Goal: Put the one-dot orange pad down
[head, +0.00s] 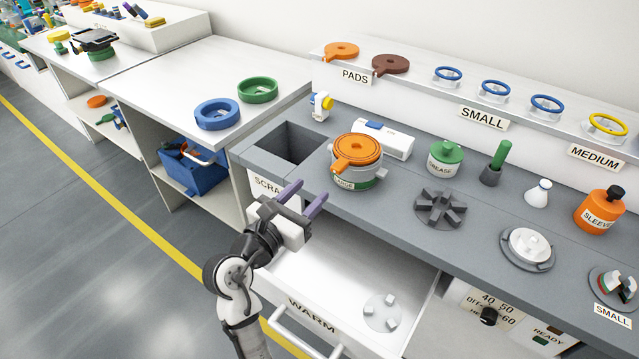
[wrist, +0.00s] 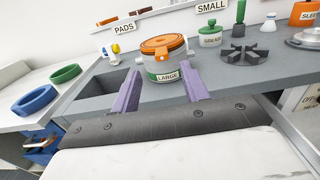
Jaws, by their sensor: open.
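An orange pad (head: 357,150) with a tab lies on top of a round holder labelled LARGE (head: 367,184); in the wrist view the pad (wrist: 161,44) sits flat there. Another orange pad (head: 341,51) lies on the back shelf above the PADS label.
A brown pad (head: 390,64) lies beside the shelf pad. An open grey scrap bin (head: 283,146) is left of the holder. The WARM drawer (head: 345,290) stands open below the bench. A green-lidded grease pot (head: 445,157) and dark star-shaped fixture (head: 440,207) stand to the right.

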